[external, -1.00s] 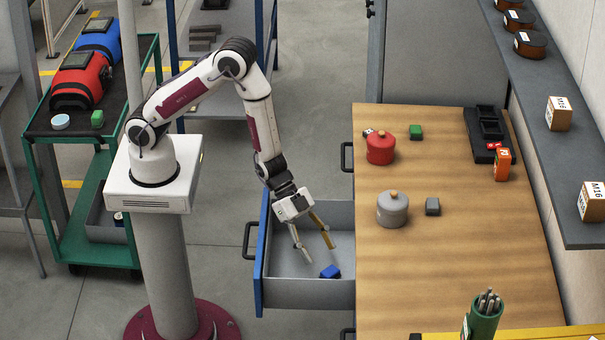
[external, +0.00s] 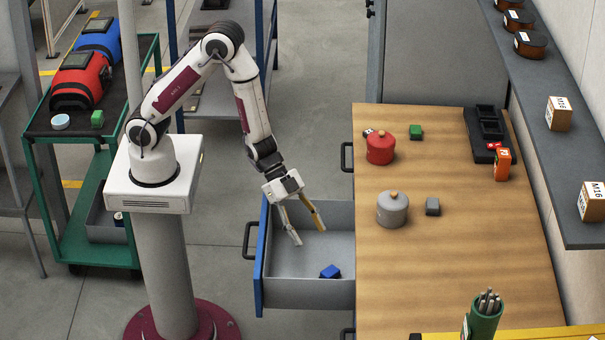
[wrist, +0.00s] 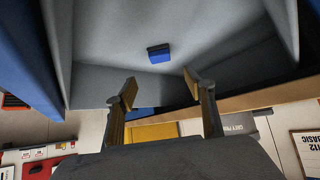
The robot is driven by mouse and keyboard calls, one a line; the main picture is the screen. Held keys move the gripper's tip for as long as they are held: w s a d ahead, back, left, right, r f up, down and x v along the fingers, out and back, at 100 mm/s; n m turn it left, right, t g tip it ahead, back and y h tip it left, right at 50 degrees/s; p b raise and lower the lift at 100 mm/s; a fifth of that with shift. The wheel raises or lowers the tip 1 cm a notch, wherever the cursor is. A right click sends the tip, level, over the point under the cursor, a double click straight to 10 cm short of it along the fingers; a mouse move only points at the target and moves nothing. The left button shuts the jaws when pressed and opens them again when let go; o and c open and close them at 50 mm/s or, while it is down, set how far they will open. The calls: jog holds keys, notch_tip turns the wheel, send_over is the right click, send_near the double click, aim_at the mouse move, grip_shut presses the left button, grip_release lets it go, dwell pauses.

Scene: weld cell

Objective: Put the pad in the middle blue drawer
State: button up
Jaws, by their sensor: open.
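A small blue block with a darker side, which looks like the pad (external: 330,271), lies on the floor of the open blue-fronted drawer (external: 259,262), towards its front right corner in the external view. The pad (wrist: 159,53) also shows in the wrist view, clear of the fingers. My gripper (external: 309,236) is open and empty above the drawer, up and to the left of the pad and apart from it. In the wrist view my gripper's fingers (wrist: 160,82) are spread with nothing between them.
The wooden bench (external: 470,270) beside the drawer carries a red pot (external: 380,148), a grey pot (external: 392,209), a green block (external: 416,132) and a grey block (external: 432,206). Closed drawer handles show behind and in front of the open drawer.

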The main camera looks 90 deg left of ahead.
dwell(0.3)
jog(key=s+a+r+n+t+y, duration=0.1)
jog(key=a+r+n+y, duration=0.15)
jog(key=a+r, duration=0.6)
jog(key=s+a+r+n+y, duration=0.2)
jog(key=a+r+y, duration=0.1)
jog(key=a+r, duration=0.55)
jog(key=s+a+r+n+g, duration=0.1)
jog(key=s+r, duration=0.3)
jog(key=s, duration=0.7)
jog(key=s+a+r+n, duration=0.2)
jog(key=s+r, duration=0.3)
jog(key=s, duration=0.6)
jog(key=shift+a+r+n+g+y, duration=0.15)
jog(key=shift+r+n+g+y, duration=0.25)
jog(key=shift+n, duration=0.35)
jog(key=shift+s+f, duration=0.1)
